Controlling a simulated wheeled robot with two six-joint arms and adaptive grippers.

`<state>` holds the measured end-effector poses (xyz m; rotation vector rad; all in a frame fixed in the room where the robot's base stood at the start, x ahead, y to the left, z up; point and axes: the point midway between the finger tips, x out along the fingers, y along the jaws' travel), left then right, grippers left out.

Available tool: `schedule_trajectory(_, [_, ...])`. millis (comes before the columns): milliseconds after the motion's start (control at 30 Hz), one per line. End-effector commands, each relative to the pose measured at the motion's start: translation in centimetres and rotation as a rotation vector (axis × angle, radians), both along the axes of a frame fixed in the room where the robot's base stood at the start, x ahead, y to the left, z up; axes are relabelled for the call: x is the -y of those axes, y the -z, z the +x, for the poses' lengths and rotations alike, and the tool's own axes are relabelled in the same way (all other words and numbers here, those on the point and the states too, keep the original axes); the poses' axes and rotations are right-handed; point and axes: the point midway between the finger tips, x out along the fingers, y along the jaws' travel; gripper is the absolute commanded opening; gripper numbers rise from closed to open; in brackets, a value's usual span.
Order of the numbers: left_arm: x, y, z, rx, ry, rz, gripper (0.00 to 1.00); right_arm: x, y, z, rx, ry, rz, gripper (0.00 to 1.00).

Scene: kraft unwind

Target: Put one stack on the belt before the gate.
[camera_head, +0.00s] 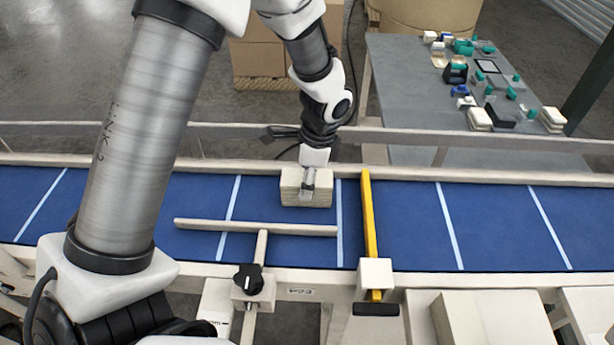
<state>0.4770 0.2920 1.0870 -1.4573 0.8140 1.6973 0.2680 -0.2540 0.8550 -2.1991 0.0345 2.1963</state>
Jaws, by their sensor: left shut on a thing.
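A cream-coloured stack (318,196) stands on the blue belt (400,228), between two white cross lines and left of the gate. The gate is a yellow bar (370,215) lying across the belt from a cream block on the near rail. My left gripper (307,190) points down at the stack and is shut on it; its fingers partly cover the stack's top and front. I cannot tell whether the stack's underside fully touches the belt. My right gripper does not show.
A T-shaped cream guide (255,228) with a black knob lies over the belt in front of the stack. A grey table (400,85) at the back right holds several small items and more cream stacks (480,118). The belt right of the gate is clear.

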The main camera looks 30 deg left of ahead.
Motion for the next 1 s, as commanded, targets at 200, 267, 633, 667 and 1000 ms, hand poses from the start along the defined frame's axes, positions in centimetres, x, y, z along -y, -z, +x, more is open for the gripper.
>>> schedule_trajectory(200, [0.0, 0.3, 0.0, 0.000, 0.000, 0.000, 0.83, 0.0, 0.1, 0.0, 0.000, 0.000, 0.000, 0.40])
schedule_trajectory(267, [0.0, 0.3, 0.0, 0.000, 0.000, 0.000, 0.83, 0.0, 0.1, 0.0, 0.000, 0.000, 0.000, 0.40])
schedule_trajectory(633, [0.1, -0.6, 0.1, 0.002, 0.001, 0.001, 0.83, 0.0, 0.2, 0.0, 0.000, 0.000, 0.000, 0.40])
schedule_trajectory(667, [0.1, -1.1, 0.2, 0.005, 0.002, 0.002, 0.83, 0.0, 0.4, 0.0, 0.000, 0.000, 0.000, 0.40])
schedule_trajectory(1000, [1.2, -9.2, 0.9, 0.007, 0.001, 0.002, 0.83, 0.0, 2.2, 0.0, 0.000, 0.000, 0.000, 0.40])
